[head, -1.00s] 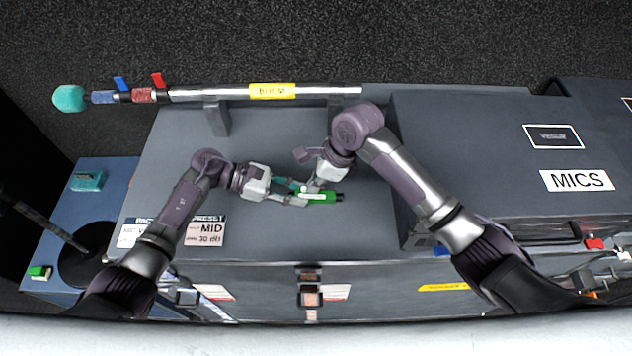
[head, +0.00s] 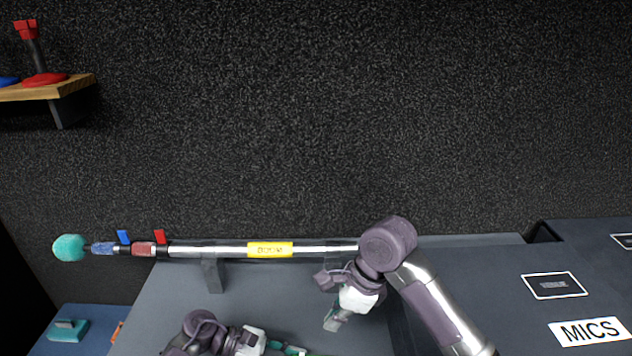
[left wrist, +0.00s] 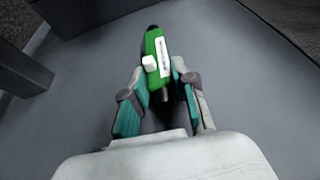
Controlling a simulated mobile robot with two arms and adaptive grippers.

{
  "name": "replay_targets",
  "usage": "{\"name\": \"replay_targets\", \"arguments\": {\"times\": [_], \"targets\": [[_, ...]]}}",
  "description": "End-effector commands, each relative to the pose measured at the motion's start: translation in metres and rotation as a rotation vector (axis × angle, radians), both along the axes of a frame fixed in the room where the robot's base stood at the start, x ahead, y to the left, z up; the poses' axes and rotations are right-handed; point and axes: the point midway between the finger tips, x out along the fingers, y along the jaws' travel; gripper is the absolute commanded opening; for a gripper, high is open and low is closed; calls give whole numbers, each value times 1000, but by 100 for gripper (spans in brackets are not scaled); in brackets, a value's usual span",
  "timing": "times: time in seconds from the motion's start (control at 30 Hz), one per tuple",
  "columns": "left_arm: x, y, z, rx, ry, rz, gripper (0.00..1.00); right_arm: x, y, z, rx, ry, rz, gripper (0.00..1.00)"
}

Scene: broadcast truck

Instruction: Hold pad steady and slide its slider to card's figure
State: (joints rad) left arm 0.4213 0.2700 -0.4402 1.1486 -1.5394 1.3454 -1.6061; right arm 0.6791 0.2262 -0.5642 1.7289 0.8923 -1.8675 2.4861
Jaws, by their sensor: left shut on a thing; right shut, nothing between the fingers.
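The green pad (left wrist: 154,42) shows in the left wrist view, with a white slider knob (left wrist: 149,63) on its left side near the finger end. A white strip with small dark marks (left wrist: 163,56) runs along the pad; I cannot read it. My left gripper (left wrist: 156,85) is shut on the pad's near end. The card is out of view.
A boom pole (head: 210,249) with a teal foam tip lies along the case's back edge on a stand (head: 212,275). A dark MICS case (head: 520,315) stands at right. A shelf (head: 50,91) holds a red object at upper left. Grey case top (head: 160,310) is bare at left.

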Motion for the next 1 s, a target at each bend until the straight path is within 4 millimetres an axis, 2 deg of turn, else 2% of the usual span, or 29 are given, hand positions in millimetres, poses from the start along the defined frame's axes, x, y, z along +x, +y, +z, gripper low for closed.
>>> {"name": "replay_targets", "arguments": {"times": [0.03, 0.07, 0.2, 0.47, 0.6, 0.77, 1.0], "targets": [[0, 0, 0, 0, 0, 0, 0, 0, 0, 0, 0, 0, 0, 0], [0, 0, 0, 0, 0, 0, 32, 0, 0, 0, 0, 0, 0, 0], [0, 0, 0, 0, 0, 0, 56, 0, 0, 0, 0, -1, 0, 0], [0, 0, 0, 0, 0, 0, 57, 0, 0, 0, 0, -1, 0, 0], [1, 6, 2, 2, -1, 2, 57, 0, 0, 0, 0, -1, 0, 0], [3, 30, 11, 4, -1, 2, 57, 0, 0, 0, 0, -1, 0, 0], [6, 78, 31, 4, -1, 2, 57, 0, 0, 0, 0, -1, 0, 0]]}}
